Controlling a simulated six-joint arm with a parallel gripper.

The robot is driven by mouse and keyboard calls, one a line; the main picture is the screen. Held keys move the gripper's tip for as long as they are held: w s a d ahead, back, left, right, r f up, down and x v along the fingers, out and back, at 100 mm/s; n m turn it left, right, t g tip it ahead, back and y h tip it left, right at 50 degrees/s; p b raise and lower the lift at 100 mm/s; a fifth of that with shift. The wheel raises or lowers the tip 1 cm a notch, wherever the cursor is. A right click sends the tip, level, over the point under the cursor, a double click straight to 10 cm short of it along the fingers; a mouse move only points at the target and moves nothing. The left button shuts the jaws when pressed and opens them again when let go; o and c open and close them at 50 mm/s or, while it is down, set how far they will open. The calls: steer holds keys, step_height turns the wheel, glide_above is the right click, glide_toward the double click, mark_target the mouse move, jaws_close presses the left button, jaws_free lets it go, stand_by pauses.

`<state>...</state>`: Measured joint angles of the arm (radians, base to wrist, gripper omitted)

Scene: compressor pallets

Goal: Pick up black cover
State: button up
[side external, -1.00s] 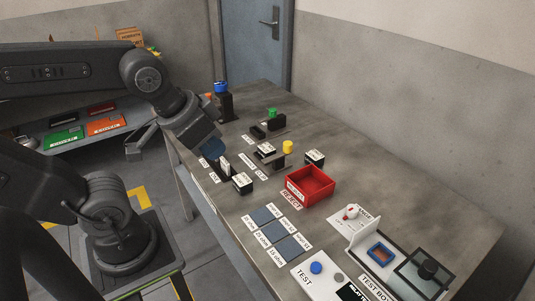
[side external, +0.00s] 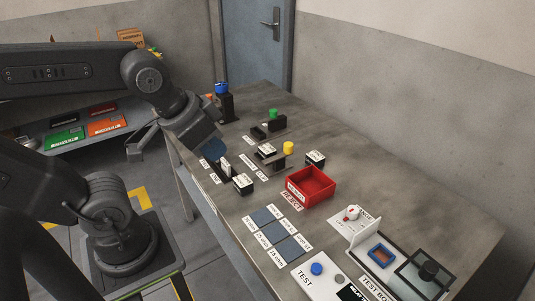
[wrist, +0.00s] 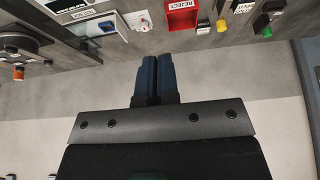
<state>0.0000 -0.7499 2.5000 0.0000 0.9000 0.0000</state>
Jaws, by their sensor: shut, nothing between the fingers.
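Several black parts stand on the grey table, and I cannot tell for sure which is the black cover. One black block with a white label (side external: 243,187) stands near the front edge. Another black block (side external: 315,160) stands behind the red bin. Plain black pieces (side external: 277,123) are farther back, by a green knob. My gripper (side external: 216,147) is over the table's left edge, close to the labelled parts. In the wrist view its blue fingers (wrist: 157,72) are together with nothing between them.
A red reject bin (side external: 290,186) is mid-table, with blue-grey pads (side external: 273,233) in front. A test box (side external: 425,280) and white panels fill the near right. A blue-topped black post (side external: 224,103) stands at the far left.

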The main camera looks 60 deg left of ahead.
steer(key=o, duration=1.4)
steer(key=m+g+y, duration=0.4)
steer(key=m+g, duration=0.2)
steer(key=m, duration=1.2)
glide_above(267, 148)
steer(key=d, duration=0.2)
steer(key=f, duration=2.2)
steer(key=shift+w+d, duration=0.15)
steer(key=shift+w, duration=0.15)
steer(key=shift+x, duration=2.9)
